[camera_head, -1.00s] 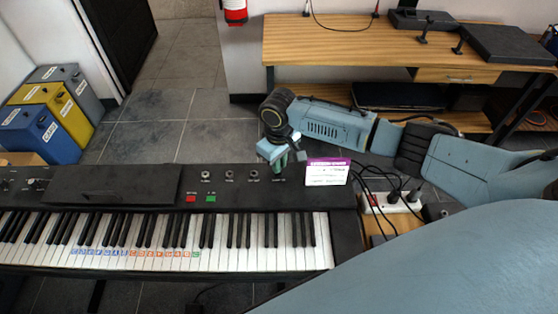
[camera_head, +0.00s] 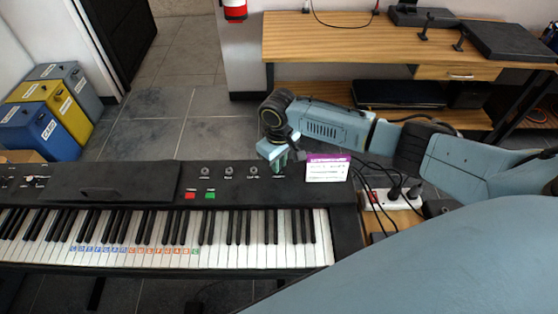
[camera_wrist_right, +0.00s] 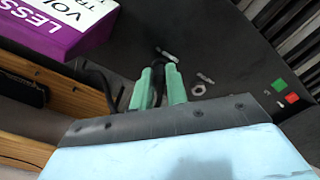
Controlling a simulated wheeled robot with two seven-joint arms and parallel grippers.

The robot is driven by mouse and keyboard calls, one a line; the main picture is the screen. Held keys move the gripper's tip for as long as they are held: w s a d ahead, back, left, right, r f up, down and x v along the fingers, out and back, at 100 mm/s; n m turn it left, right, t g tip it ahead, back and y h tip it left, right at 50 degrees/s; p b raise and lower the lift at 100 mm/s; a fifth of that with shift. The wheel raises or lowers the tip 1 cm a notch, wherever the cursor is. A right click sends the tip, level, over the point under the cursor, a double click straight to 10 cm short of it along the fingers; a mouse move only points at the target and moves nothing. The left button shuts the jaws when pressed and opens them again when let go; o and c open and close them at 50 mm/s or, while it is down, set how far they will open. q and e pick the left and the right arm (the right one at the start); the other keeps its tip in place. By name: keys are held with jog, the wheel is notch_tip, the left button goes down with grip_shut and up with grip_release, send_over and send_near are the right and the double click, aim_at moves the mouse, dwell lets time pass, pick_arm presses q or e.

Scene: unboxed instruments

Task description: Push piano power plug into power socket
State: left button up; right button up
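The black piano (camera_head: 140,180) fills the lower left of the head view, with a row of round sockets along its top panel. My right gripper (camera_head: 283,162) is over the right end of that row, pointing down and covering the spot. In the wrist view, its green fingers (camera_wrist_right: 158,88) are closed around the dark power plug (camera_wrist_right: 158,72). The plug's tip is at the panel, beside a small white label; whether it is inside the power socket is hidden. My left gripper is not in view.
A purple-and-white box (camera_head: 327,169) stands right beside the gripper on the piano. A white power strip (camera_head: 392,198) with plugs and several black cables lies to the right. A wooden desk (camera_head: 350,45) stands behind.

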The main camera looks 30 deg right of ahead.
jog(key=o, duration=0.4)
jog(key=shift+o, duration=0.2)
notch_tip(320, 180, up, 13)
jog(key=p, duration=0.1)
jog(key=shift+r, duration=0.2)
